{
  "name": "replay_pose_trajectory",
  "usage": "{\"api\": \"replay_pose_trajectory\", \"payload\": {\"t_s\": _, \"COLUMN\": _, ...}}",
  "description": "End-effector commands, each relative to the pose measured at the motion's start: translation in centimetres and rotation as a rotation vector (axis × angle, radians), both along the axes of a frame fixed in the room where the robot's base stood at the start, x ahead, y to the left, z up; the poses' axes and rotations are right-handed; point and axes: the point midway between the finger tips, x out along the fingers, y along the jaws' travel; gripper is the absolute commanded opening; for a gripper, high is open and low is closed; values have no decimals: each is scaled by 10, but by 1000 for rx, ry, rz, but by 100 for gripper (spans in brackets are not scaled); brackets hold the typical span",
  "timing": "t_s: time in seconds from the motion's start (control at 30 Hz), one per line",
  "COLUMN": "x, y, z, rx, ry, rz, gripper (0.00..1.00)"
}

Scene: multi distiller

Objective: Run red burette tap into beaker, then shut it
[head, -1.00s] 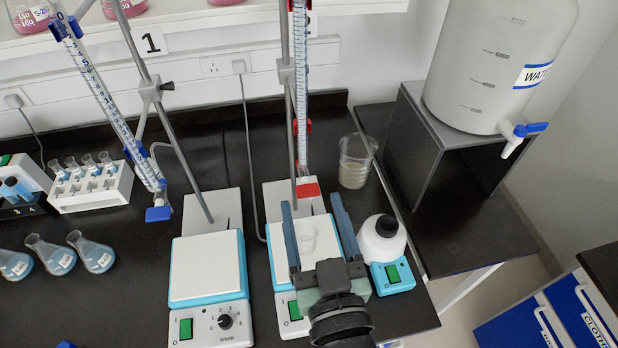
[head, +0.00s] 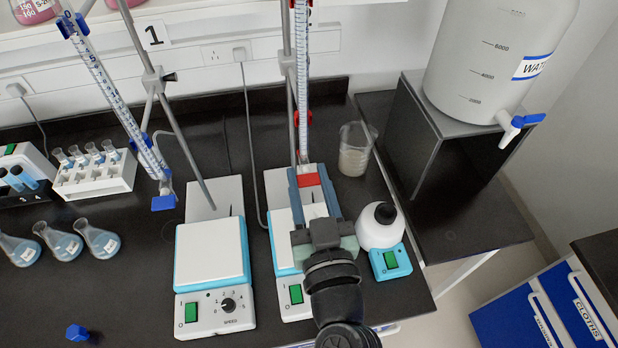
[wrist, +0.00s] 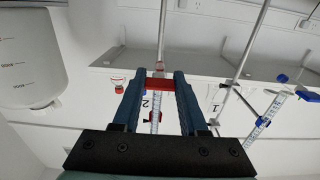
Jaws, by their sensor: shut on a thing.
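The red burette tap (head: 308,181) sits at the foot of the right-hand burette (head: 302,80), above the right stirrer. My gripper (head: 308,172) is shut on the tap, with one blue-grey finger on each side of it. The wrist view shows the same red tap (wrist: 160,84) between the fingertips. The small clear beaker under the burette is mostly hidden by my fingers and wrist, and I cannot make out its liquid level. Another glass beaker (head: 355,150) with cloudy contents stands on the bench behind, to the right.
The right stirrer (head: 283,240) lies mostly under my gripper. A white bottle (head: 380,232) on a small blue device is close on the right. Several flasks (head: 65,245) stand at the left.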

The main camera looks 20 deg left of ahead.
Motion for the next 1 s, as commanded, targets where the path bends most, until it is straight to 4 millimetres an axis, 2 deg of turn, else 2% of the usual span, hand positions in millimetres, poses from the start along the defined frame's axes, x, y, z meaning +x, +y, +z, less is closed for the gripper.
{"api": "replay_pose_trajectory", "payload": {"t_s": 0.47, "x": 0, "y": -1, "z": -1, "rx": 58, "ry": 38, "rz": -2, "gripper": 0}}
{"api": "replay_pose_trajectory", "payload": {"t_s": 1.0, "x": 0, "y": 0, "z": 0, "rx": 357, "ry": 240, "rz": -2, "gripper": 0}}
